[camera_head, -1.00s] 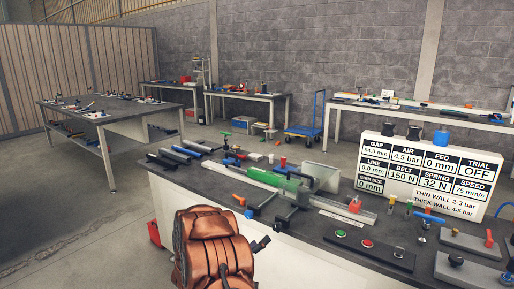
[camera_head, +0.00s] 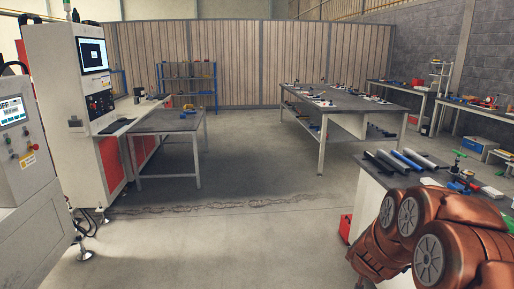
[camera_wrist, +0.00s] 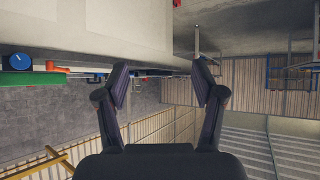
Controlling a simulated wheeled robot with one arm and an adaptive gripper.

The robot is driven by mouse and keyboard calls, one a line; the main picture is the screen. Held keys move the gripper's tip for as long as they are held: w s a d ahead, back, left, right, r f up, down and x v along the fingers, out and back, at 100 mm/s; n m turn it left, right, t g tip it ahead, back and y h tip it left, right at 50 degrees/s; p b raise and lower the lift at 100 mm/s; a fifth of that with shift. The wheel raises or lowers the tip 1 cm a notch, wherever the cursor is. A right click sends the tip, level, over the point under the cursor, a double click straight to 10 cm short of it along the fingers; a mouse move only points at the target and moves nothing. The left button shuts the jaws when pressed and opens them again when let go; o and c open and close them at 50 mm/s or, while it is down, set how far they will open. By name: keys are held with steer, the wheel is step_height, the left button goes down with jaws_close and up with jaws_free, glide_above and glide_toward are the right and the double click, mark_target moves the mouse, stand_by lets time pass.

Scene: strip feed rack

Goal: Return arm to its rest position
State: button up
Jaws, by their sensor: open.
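My gripper (camera_wrist: 161,78) is in the wrist view, with its two dark fingers spread apart and nothing between them. The wrist view appears turned over, with a pale bench side across its top and grey wall and fence below. My copper-coloured arm (camera_head: 435,235) is folded at the lower right of the head view, beside the near workbench (camera_head: 375,185). The gripper itself does not show in the head view.
The near bench carries several dark, blue and grey strips (camera_head: 405,161). A red box (camera_head: 345,228) stands by its base. A grey table (camera_head: 165,123) and white machine cabinets (camera_head: 62,90) are at left. The concrete floor (camera_head: 235,220) in the middle is clear.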

steer(key=s+a+r+n+g+y, duration=0.2)
steer(key=s+a+r+y, duration=0.15)
steer(key=s+a, duration=0.5)
steer(key=s+a+r+n+g+y, duration=0.2)
steer(key=s+a+y, duration=0.3)
steer(key=a, duration=0.7)
steer(key=s+r+n+g+h, duration=0.1)
steer(key=s+r+g+h, duration=0.2)
steer(key=s, duration=2.6)
steer(key=d+g, duration=0.1)
steer(key=g, duration=0.2)
steer(key=shift+n+g, duration=0.3)
steer(key=shift+g, duration=0.1)
